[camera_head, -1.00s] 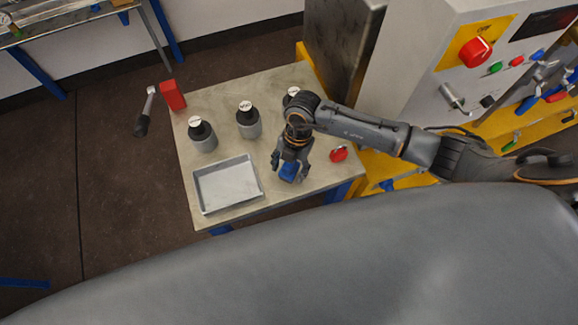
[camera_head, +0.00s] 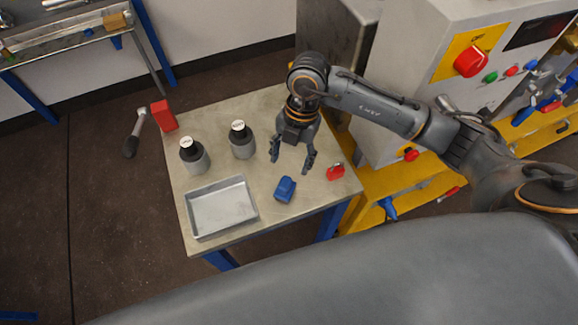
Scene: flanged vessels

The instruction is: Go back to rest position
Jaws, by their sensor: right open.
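My right gripper (camera_head: 291,162) is open and empty above the right part of the small table (camera_head: 270,228). Its fingers point down toward the front of the table. A blue object (camera_head: 285,189) lies on the table just in front of the fingertips, apart from them. My right arm comes in from the right, past the grey machine cabinet. My left gripper is not in view.
A grey tray (camera_head: 222,236) lies at the front left, a red object (camera_head: 335,171) at the right. A red block (camera_head: 163,115) sits at the left corner. The control cabinet (camera_head: 425,75) stands at the right.

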